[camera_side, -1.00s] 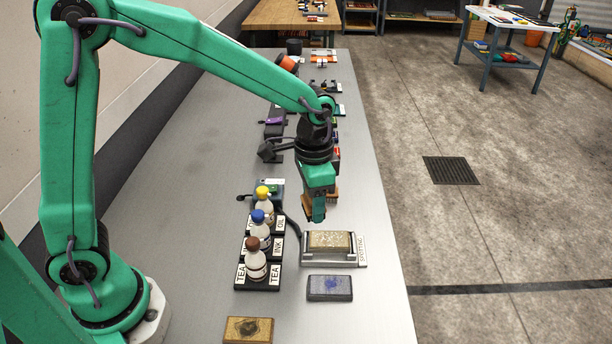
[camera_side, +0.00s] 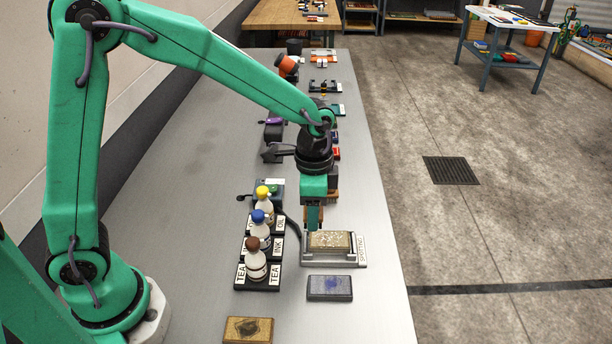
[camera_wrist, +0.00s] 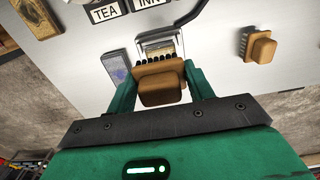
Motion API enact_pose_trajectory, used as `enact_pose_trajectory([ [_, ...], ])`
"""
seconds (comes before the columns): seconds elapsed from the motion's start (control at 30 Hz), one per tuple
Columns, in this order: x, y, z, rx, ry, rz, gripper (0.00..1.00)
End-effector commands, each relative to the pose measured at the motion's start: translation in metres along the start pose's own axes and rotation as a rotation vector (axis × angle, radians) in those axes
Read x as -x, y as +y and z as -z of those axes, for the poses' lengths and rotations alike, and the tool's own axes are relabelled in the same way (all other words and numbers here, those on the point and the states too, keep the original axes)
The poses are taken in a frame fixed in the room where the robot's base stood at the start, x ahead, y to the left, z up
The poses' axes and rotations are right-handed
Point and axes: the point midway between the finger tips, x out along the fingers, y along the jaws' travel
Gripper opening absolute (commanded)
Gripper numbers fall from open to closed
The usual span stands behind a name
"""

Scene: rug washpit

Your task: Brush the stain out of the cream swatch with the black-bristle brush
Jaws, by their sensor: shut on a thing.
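The cream swatch (camera_side: 330,240) lies in the metal holder labelled SPOTTING (camera_side: 305,260). Its surface looks tan and speckled; I cannot make out a separate stain outline. The brush covers part of the holder (camera_wrist: 158,36) in that view. Whether the bristles touch the swatch cannot be told.
A grey swatch with a blue stain (camera_side: 330,288) lies in front of the holder. A tan swatch with a dark stain (camera_side: 249,330) is nearer. Capped bottles (camera_side: 256,262) stand left in labelled racks. Another wooden brush (camera_wrist: 258,48) stands to the right in the wrist view.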

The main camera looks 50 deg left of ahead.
Motion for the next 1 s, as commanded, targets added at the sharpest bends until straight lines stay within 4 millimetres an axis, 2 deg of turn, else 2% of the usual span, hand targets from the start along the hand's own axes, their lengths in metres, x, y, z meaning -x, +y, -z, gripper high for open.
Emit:
enact_pose_trajectory([
  [0.57, -0.058, 0.0, -0.001, 0.001, -0.004, -0.002, 0.31],
  [0.67, -0.059, 0.0, 0.01, -0.001, 0.0, 0.0, 0.23],
  [1.0, -0.06, 0.0, 0.038, -0.001, 0.0, 0.0, 0.23],
])
